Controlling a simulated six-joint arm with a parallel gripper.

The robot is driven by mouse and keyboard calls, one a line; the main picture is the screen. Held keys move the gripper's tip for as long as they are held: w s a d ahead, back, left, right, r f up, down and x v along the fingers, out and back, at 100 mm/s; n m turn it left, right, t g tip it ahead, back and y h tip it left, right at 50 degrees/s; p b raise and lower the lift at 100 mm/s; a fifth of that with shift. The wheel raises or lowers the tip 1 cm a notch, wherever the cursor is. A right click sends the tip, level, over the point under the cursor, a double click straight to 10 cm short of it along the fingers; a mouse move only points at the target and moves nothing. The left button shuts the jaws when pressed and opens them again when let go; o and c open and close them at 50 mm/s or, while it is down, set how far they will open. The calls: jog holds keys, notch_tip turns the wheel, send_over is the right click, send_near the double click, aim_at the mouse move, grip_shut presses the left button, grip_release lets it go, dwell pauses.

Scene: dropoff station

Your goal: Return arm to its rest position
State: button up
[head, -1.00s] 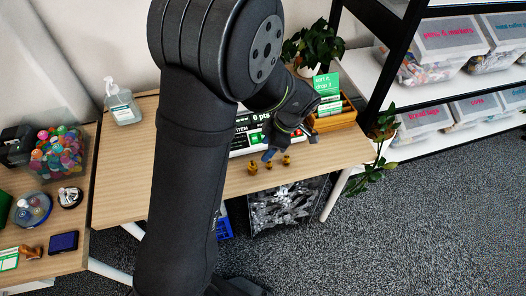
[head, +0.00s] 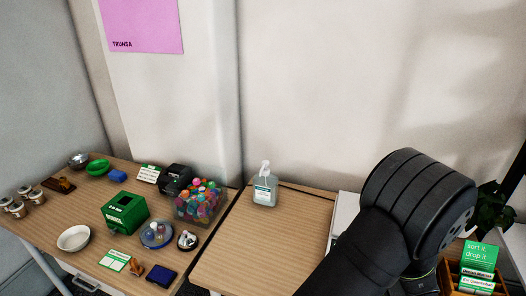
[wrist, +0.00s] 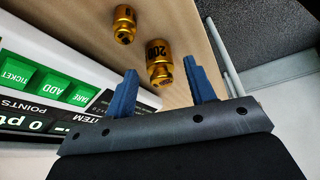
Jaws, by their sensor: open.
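My gripper (wrist: 162,68) shows in the wrist view with its two blue fingers spread apart and nothing held between them. Just beyond the fingertips stands a gold weight (wrist: 160,72) with "200" on it. A smaller gold weight (wrist: 124,26) stands farther off, up and to the left. In the head view my dark arm fills the lower right, and my gripper is not visible there. The gold weights are not in the head view.
A screen device (wrist: 50,95) with green buttons lies left of my fingers. In the head view, a sanitizer bottle (head: 265,190) stands on the wooden table (head: 285,240). The left table holds a tub of colourful balls (head: 200,203), a green box (head: 124,212) and a white bowl (head: 74,238).

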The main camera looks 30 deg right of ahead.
jog(key=shift+x, duration=1.05)
jog(key=shift+r, duration=1.35)
jog(key=shift+f, duration=0.1)
